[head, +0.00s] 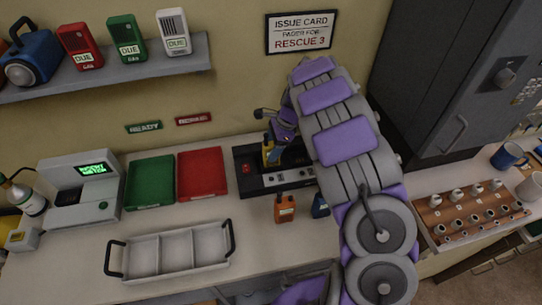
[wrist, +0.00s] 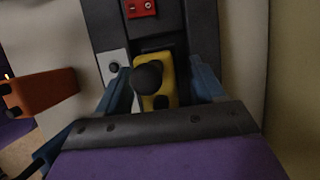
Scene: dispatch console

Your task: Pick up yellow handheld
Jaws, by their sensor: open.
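The yellow handheld (wrist: 154,82) stands in a slot of the dark charging console (wrist: 90,20), with a dark round knob or antenna end toward the wrist camera. My gripper (wrist: 160,92) is open, with one blue finger on each side of the handheld. I cannot tell whether the fingers touch it. In the head view the handheld (head: 268,153) shows as a small yellow piece beside my gripper (head: 273,148), at the console's (head: 260,184) left part. My arm hides much of the console's right side.
An orange handheld (head: 285,207) and a blue one (head: 320,205) stand in front of the console. Red (head: 201,173) and green (head: 150,182) trays lie to its left. A divided tray (head: 168,250) is at the front. A rack of small pieces (head: 470,212) is at right.

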